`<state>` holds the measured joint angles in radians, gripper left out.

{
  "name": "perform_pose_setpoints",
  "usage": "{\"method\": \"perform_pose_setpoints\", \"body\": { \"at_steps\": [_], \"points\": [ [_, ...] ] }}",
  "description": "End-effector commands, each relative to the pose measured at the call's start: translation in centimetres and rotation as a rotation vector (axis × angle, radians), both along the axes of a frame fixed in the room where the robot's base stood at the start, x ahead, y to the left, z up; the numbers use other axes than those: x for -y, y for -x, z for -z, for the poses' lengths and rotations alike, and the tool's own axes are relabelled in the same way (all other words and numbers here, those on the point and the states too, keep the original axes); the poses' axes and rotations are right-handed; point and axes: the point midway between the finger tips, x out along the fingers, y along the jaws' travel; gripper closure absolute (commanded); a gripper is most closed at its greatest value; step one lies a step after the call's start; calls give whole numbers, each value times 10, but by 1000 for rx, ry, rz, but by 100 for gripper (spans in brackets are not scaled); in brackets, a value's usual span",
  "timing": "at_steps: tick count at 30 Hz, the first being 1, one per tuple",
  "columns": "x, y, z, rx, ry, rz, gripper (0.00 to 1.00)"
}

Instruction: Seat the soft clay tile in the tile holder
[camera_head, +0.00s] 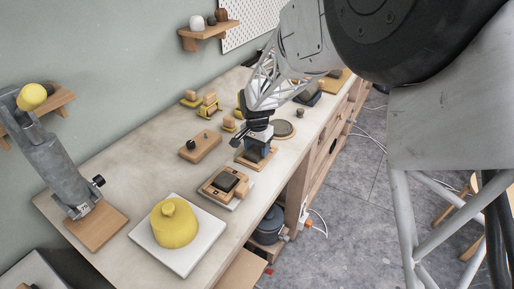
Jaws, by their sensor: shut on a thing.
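My gripper (258,143) points down at the middle of the bench, shut on a small piece that I take to be the soft clay tile; the fingers mostly hide it. A low wooden base (248,162) lies directly under the fingers. I cannot tell whether the held piece touches it. Nearer the camera, a wooden frame (209,190) on a pale plate carries a dark square block (226,181). I cannot tell for certain which of these two wooden pieces is the tile holder.
A yellow lidded pot (174,224) stands on a white board (205,243) at the front. A wooden block with a dark knob (200,146) lies left of my gripper. A round disc (282,129) lies behind right. A grey lever device (58,160) stands at the left.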

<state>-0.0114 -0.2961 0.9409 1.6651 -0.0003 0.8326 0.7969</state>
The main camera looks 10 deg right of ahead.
Motion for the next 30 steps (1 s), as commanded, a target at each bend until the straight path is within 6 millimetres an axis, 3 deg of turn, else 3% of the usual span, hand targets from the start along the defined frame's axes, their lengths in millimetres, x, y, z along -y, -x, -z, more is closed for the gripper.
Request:
{"method": "perform_pose_setpoints", "body": {
  "at_steps": [8, 9, 13, 24, 30],
  "points": [
    [0, 0, 3, 0, 0, 0, 72],
    [0, 0, 3, 0, 0, 0, 36],
    [0, 0, 2, 0, 0, 0, 16],
    [0, 0, 1, 0, 0, 0, 16],
    [0, -1, -11, 3, 0, 0, 16]
  ]
}}
